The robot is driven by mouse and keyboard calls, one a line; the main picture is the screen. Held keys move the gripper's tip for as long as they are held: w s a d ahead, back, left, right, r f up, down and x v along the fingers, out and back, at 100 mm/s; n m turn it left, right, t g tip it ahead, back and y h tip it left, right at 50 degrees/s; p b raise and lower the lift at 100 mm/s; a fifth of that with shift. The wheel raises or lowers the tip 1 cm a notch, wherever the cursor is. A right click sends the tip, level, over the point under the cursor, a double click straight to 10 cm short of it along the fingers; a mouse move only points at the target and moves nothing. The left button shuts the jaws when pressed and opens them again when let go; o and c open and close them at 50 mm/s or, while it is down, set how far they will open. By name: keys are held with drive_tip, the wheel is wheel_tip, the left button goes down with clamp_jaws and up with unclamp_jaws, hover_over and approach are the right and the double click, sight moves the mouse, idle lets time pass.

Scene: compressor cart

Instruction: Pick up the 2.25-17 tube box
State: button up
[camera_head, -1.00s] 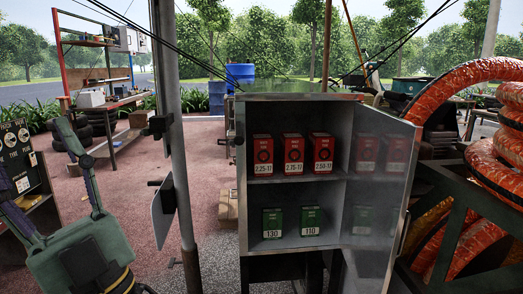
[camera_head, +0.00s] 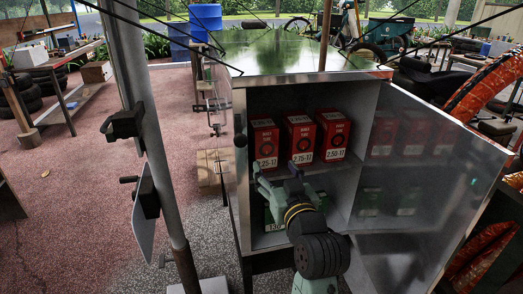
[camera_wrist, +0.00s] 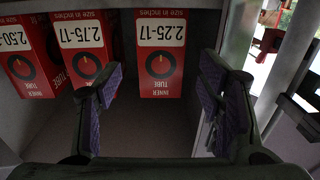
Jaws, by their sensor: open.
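The red 2.25-17 tube box (camera_head: 265,140) stands upright on the upper shelf of the open metal cabinet, leftmost of three red boxes. My gripper (camera_head: 277,177) is in front of the cabinet opening, just below and in front of that box. In the wrist view, the picture is upside down and the 2.25-17 box (camera_wrist: 160,55) appears centred between the fingertips. The purple-padded fingers (camera_wrist: 160,88) are spread apart with nothing between them. The box looks a little beyond the tips; contact does not show.
The 2.75-17 box (camera_head: 299,138) stands close beside it, then the 2.50-17 box (camera_head: 334,136). The cabinet's left wall (camera_head: 241,170) is near the target box. The open door (camera_head: 430,170) is at the right. A green 130 box (camera_head: 274,227) is partly hidden below by my arm.

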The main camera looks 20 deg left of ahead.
sight(267, 154)
drive_tip(key=p+x, duration=0.1)
drive_tip(key=x, duration=0.1)
drive_tip(key=shift+w+a+r, duration=0.15)
drive_tip(key=shift+w+a, duration=0.15)
drive_tip(key=shift+a, duration=0.05)
drive_tip(key=shift+p+x, duration=0.8)
drive_tip(key=shift+x, duration=1.95)
drive_tip(key=shift+c, duration=0.2)
drive_tip(key=c, duration=1.1)
drive_tip(key=shift+c, duration=0.3)
